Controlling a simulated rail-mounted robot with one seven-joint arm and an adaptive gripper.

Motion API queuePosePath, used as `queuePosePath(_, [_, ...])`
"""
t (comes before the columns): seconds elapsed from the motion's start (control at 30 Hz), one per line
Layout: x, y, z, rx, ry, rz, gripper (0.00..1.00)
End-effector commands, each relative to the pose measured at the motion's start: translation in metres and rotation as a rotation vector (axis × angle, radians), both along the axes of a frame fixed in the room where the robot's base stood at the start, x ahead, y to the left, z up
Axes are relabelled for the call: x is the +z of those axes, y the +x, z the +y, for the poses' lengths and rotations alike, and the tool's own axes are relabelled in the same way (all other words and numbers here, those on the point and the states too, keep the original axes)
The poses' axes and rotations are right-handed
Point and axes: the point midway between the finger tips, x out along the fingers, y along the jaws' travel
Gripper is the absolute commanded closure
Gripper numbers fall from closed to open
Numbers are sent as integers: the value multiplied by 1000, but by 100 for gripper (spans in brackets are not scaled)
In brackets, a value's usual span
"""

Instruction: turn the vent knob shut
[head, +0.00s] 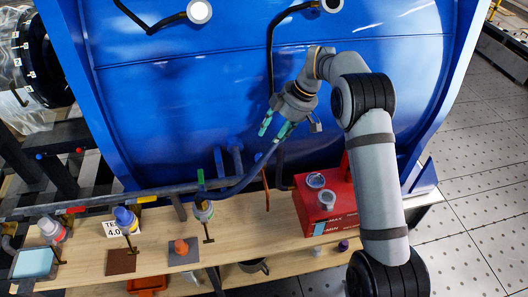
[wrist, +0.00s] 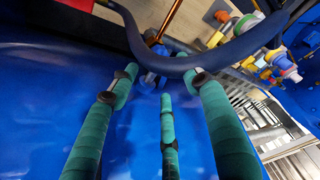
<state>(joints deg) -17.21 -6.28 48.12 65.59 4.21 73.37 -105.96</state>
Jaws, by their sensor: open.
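My gripper (head: 275,129) is open, its teal fingers pointing down in front of the big blue motor housing (head: 180,100). In the wrist view my gripper (wrist: 165,82) shows three spread fingers with nothing held between them. A dark blue hose (wrist: 195,62) crosses just beyond the fingertips; I cannot tell whether they touch it. A small blue fitting (wrist: 152,76) shows partly behind the hose, between the fingers. It may be the vent knob, but I cannot confirm this. In the head view the hose (head: 245,183) runs down left from near the fingertips.
A wooden bench (head: 240,232) runs along the bottom. On it are a red box (head: 322,208) with two round caps, a blue-capped fitting (head: 124,217), a pink-capped fitting (head: 51,230) and an orange knob (head: 181,246). A black cable (head: 270,50) hangs down the housing near my gripper.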

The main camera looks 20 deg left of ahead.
Motion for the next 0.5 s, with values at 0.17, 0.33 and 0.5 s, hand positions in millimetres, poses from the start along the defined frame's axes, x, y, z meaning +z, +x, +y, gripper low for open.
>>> queuePosePath(0.17, [-30, -5, 13, 1, -3, 8, 52])
queuePosePath(0.33, [-56, -5, 24, 1, -3, 5, 52])
queuePosePath(0.5, [-71, -5, 29, -1, -1, 2, 52])
